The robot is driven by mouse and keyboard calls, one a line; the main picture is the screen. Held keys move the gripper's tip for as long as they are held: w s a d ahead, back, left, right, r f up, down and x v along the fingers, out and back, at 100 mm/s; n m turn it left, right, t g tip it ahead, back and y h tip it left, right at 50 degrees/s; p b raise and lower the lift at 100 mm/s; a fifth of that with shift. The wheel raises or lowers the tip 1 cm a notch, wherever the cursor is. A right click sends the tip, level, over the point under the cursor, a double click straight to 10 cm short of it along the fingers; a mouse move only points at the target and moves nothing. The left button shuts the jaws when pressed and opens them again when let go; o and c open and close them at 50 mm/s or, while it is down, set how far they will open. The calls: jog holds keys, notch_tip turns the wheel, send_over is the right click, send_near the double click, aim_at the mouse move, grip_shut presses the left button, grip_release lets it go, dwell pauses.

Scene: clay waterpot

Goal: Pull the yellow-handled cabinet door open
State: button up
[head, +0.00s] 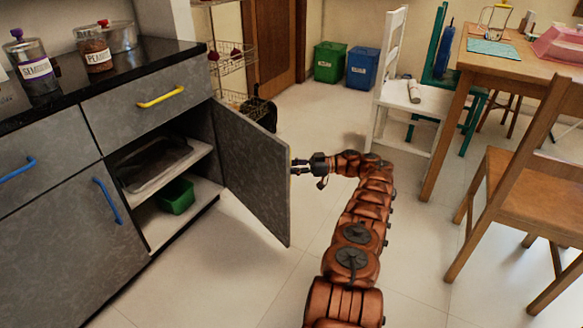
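The grey cabinet door (257,172) under the drawer stands wide open, swung out toward the right. I see its inner face; its outer face and most of its handle are hidden. My gripper (298,166) is at the door's free edge, on the outer side. Its fingertips are partly hidden behind the edge, with a tiny yellowish bit near them. I cannot tell whether the fingers are closed on the handle. A yellow handle (160,96) shows on the closed drawer (145,105) above the opening.
The open cabinet holds a grey tray (160,168) and a green container (177,196). Closed blue-handled fronts (108,200) are at left. A white chair (409,103), a wooden table (480,56) and a wooden chair (525,190) stand at right. Floor before the door is clear.

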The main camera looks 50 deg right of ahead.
jog(key=shift+w+a+r, duration=0.15)
jog(key=shift+w, duration=0.05)
